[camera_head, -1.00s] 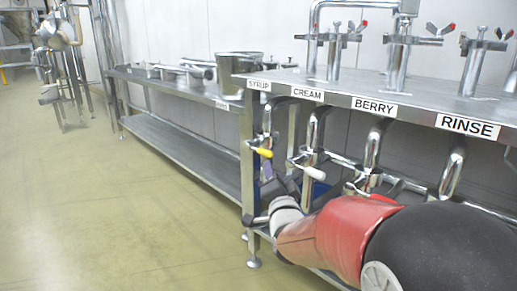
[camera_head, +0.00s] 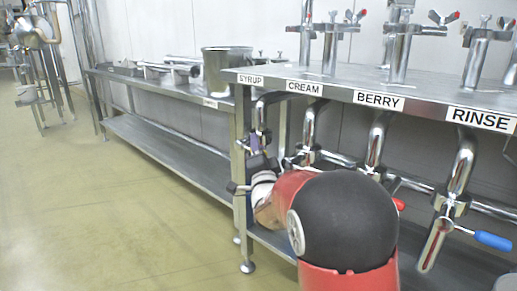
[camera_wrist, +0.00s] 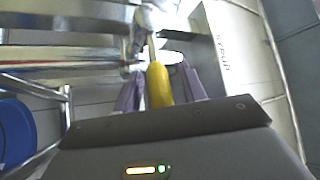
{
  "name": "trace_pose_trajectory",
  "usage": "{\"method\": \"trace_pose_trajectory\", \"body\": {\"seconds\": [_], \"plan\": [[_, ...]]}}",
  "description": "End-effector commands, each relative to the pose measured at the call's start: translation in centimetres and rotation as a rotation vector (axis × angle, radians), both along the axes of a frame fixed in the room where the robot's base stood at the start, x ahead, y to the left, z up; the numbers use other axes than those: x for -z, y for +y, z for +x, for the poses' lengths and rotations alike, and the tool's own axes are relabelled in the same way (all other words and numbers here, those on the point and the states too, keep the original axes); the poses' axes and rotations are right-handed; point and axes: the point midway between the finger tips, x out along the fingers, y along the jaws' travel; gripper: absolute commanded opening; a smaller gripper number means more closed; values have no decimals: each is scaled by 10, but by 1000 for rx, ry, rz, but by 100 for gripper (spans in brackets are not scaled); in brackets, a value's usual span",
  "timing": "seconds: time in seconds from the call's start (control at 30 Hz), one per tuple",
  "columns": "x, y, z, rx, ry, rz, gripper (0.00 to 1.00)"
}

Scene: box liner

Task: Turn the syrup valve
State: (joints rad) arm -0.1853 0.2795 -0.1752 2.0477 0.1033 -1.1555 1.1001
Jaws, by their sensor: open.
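The yellow handle (camera_wrist: 160,88) of the syrup valve shows in the wrist view, pointing toward my palm. My gripper (camera_wrist: 161,72) is open, with one purple finger on each side of the handle; I cannot tell whether either finger touches it. In the head view the syrup pipe (camera_head: 262,112) drops below the SYRUP label (camera_head: 250,80) at the table's near-left corner. My gripper (camera_head: 256,146) is just under that pipe, and the yellow handle is hidden there. The label also shows in the wrist view (camera_wrist: 223,52).
Pipes under the CREAM (camera_head: 305,87), BERRY (camera_head: 378,101) and RINSE (camera_head: 481,119) labels stand to the right, with a red handle (camera_head: 399,204) and a blue handle (camera_head: 493,240). A table leg (camera_head: 240,190) is close beside my gripper. Open floor lies left.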

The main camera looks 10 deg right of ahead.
Motion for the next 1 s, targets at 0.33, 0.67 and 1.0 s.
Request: {"method": "trace_pose_trajectory", "body": {"seconds": [0.33,0.67,1.0], "plan": [[0,0,0,0,0,0,24],[0,0,0,0,0,0,0],[-6,-7,9,2,37,-28,0]]}}
